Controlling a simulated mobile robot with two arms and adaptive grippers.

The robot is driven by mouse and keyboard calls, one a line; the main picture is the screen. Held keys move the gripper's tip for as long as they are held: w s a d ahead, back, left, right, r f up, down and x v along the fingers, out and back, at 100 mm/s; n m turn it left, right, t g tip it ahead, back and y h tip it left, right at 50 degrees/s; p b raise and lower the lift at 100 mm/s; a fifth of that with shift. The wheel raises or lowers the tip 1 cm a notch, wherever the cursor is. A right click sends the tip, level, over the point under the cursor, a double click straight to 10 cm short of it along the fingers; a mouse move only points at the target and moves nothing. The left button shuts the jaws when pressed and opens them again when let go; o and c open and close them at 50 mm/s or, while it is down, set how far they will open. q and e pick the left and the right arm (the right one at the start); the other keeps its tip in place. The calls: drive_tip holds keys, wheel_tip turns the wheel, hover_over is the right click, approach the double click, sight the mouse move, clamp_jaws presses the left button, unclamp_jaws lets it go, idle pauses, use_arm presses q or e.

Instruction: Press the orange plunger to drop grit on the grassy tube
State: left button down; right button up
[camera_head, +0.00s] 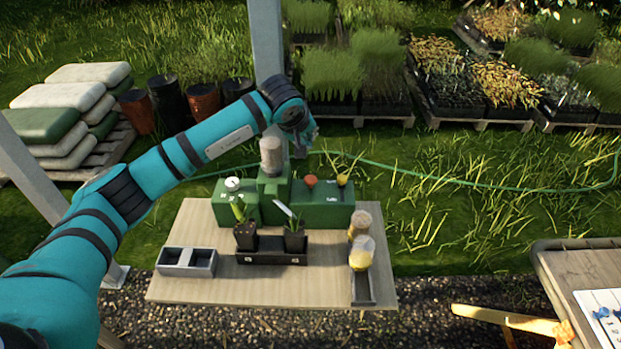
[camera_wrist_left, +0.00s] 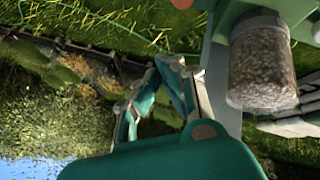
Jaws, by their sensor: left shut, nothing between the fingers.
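The green dispenser (camera_head: 328,208) stands at the back of a wooden table. The orange plunger (camera_head: 310,181) sits on its top, left of a yellow plunger (camera_head: 342,180). A jar of grit (camera_head: 271,155) stands upright on the dispenser; it also shows in the left wrist view (camera_wrist_left: 262,75). Two black pots with plants (camera_head: 245,236) (camera_head: 295,238) stand in front; I cannot tell which is the grassy tube. My left gripper (camera_head: 302,150) is shut and empty, above and behind the orange plunger, apart from it. Its fingers show in the wrist view (camera_wrist_left: 160,95). My right gripper is not in view.
A white round knob or dial (camera_head: 232,184) is on the dispenser's left. A grey two-part tray (camera_head: 187,262) lies front left on the table (camera_head: 215,291). Yellow-and-tan containers (camera_head: 361,252) stand at the right. A post (camera_head: 265,40) rises behind the dispenser.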

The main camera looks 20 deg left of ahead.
use_arm(q)
drive_tip(key=b, duration=0.4)
hover_over(308, 177)
wheel_tip(308, 177, down, 8)
drive_tip(key=shift+r, duration=0.1)
drive_tip(key=shift+f+b, duration=0.4)
drive_tip(key=shift+f, duration=0.1)
idle(0.8)
drive_tip(key=shift+f+b, duration=0.4)
drive_tip(key=shift+b, duration=0.1)
